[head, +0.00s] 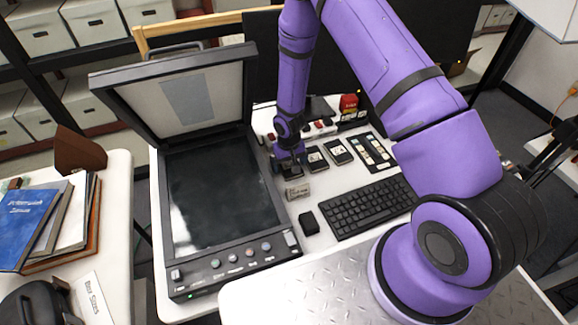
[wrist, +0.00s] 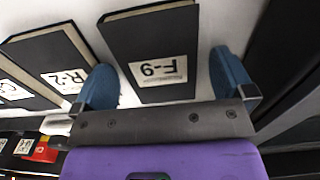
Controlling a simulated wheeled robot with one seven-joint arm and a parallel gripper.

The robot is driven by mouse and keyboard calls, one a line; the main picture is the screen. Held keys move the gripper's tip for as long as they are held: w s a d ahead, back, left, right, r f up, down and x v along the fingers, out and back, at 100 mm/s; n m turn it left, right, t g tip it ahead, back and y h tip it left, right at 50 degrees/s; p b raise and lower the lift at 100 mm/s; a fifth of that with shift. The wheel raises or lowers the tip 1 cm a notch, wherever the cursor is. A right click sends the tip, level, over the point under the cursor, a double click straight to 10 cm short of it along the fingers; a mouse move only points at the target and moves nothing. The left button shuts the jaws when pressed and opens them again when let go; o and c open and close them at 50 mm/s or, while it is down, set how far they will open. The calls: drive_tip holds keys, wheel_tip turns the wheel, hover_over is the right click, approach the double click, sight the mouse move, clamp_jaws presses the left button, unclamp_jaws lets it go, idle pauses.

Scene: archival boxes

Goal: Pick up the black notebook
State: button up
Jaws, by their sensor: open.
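Several black notebooks with white labels lie in a row on the white table. The black notebook labelled F-9 (wrist: 150,40) is in the middle of the wrist view. My gripper (wrist: 164,82) is open, its two blue fingers on either side of that notebook's near end, with gaps on both sides. In the head view my gripper (head: 289,166) is low over the left end of the row and largely hides the F-9 notebook. The notebook labelled R-2 (wrist: 48,58) lies just left of the left finger in the wrist view. It also shows in the head view (head: 316,159).
A large black scanner (head: 222,205) with its lid raised stands close left of my gripper. A keyboard (head: 367,207), a small black block (head: 308,223) and a small grey box (head: 297,191) lie in front. A black tray (head: 371,152) lies right of the notebooks.

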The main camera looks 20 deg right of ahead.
drive_tip(key=shift+c, duration=0.5)
drive_tip(key=c, duration=0.9)
